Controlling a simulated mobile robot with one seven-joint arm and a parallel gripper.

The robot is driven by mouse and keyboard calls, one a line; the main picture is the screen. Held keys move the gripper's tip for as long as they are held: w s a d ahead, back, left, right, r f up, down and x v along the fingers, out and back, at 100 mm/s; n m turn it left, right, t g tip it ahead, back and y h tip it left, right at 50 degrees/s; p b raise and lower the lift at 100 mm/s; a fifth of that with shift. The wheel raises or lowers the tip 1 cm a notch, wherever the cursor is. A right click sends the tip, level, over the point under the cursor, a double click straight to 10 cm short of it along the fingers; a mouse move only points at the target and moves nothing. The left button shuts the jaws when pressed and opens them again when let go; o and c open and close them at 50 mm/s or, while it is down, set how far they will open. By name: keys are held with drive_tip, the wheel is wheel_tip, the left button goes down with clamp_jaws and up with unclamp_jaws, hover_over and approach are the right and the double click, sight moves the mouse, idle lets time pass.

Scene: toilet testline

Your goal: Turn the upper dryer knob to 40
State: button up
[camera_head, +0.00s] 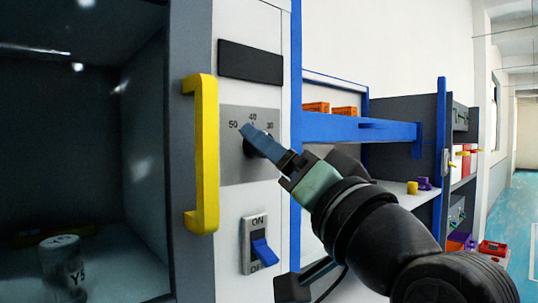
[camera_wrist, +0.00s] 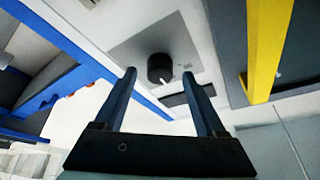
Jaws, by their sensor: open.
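The upper dryer knob (camera_head: 260,144) is a round black dial on a grey plate marked 50, 40 and 30 in the head view. My gripper (camera_head: 250,134) reaches it from the lower right, and a blue-grey finger covers part of it. In the wrist view my gripper (camera_wrist: 159,76) is open, with one finger on each side of the knob (camera_wrist: 160,67). Gaps show between the knob and both fingers. A white mark on the knob points towards the dark panel and slightly towards the yellow handle. Its exact reading is hidden in the head view.
A yellow handle (camera_head: 205,155) stands left of the knob plate, beside the open dark chamber (camera_head: 90,120). An ON/OFF switch (camera_head: 260,245) sits below and a dark panel (camera_head: 251,63) above. A blue shelf (camera_head: 360,127) with orange boxes lies to the right.

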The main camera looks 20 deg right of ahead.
drive_tip(key=b+v, duration=0.5)
drive_tip(key=v, duration=0.6)
drive_tip(key=shift+s+f, duration=0.15)
drive_tip(key=shift+s, duration=0.25)
drive_tip(key=shift+d, duration=0.1)
